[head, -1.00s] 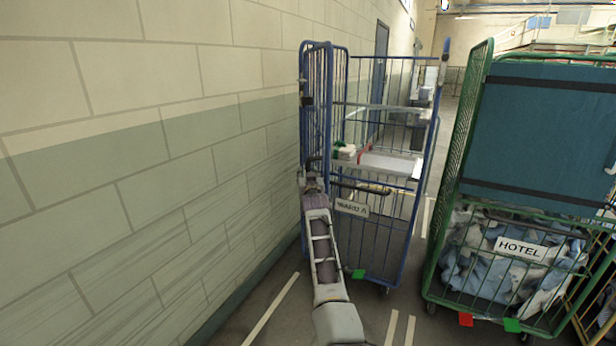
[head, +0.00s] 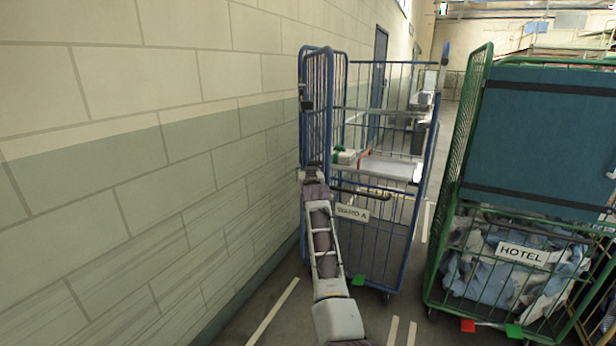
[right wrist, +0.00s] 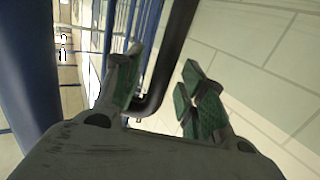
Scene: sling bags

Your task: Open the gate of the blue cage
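The blue cage (head: 385,240) stands beside the wall, with its lower front panel bearing a "WARD A" label (head: 352,212). A tall blue barred panel (head: 316,110) stands at its left side, near the wall. I cannot tell whether that panel is the gate. My right gripper (head: 312,176) is at the lower part of that panel's left edge. In the right wrist view, its green-padded fingers (right wrist: 160,95) are apart, with a dark bent bar (right wrist: 172,55) between or just beyond them. Contact is unclear. My left gripper is not in view.
A green cage (head: 470,190) labelled "HOTEL", holding cloth, stands at the right, with a narrow floor gap between the cages. A block wall (head: 130,150) is close on the left. A shelf with small items (head: 390,168) is inside the blue cage.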

